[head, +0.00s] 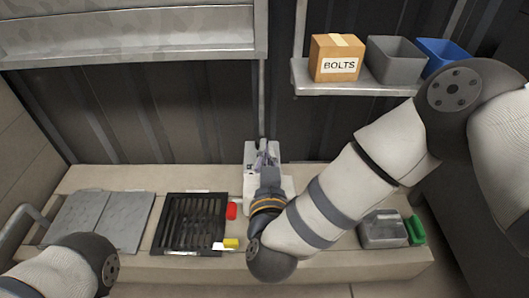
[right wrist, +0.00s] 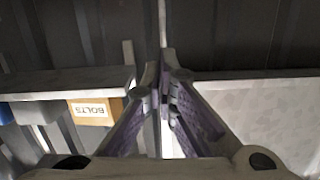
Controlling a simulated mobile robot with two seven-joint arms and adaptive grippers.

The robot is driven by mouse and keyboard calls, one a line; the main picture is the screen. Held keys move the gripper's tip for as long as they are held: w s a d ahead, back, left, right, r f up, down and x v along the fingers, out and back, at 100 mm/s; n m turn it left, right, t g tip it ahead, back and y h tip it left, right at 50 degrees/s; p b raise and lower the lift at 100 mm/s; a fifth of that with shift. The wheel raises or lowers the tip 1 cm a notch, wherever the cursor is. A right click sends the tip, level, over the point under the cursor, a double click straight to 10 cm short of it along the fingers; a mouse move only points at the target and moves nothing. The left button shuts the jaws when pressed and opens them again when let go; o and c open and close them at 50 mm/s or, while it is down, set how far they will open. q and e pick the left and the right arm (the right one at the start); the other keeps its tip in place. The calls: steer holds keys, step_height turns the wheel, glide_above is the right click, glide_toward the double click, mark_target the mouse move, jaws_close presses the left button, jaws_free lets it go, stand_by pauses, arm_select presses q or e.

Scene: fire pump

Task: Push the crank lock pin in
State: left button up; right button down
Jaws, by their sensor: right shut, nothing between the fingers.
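My right gripper (head: 264,160) is in front of a white fixture (head: 250,150) at the back middle of the bench. Its fingers are shut with nothing between them.
The long bench (head: 330,262) holds grey plates (head: 100,215), a black grate (head: 188,222), a red piece (head: 231,211), a yellow block (head: 231,243), and a grey container (head: 383,230) beside a green one (head: 415,229). Above right, a shelf (head: 345,89) carries a BOLTS box (head: 336,58) and bins.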

steer(key=w+f+b, duration=0.1)
steer(key=w+b, duration=0.1)
steer(key=w, duration=0.1)
steer(key=w+f+b, duration=0.2)
steer(key=w, duration=0.2)
steer(key=w+f+b, duration=0.1)
steer(key=w+b, duration=0.1)
steer(key=w, duration=0.1)
steer(key=shift+w+f, duration=0.2)
steer(key=shift+f, duration=0.05)
arm_select(q)
steer(key=shift+g, duration=0.8)
steer(key=s+f, duration=0.1)
steer(key=f, duration=0.1)
steer(key=s+f, duration=0.1)
steer(key=f, duration=0.1)
steer(key=shift+s+f, duration=0.1)
steer(key=shift+s, duration=0.25)
arm_select(e)
steer(key=shift+a+f, duration=0.1)
steer(key=shift+f, duration=0.1)
step_height(320, 180, down, 3)
steer(key=shift+f+b, duration=0.2)
steer(key=shift+b, duration=0.2)
arm_select(q)
steer(key=shift+f, duration=0.2)
steer(key=shift+r, duration=0.1)
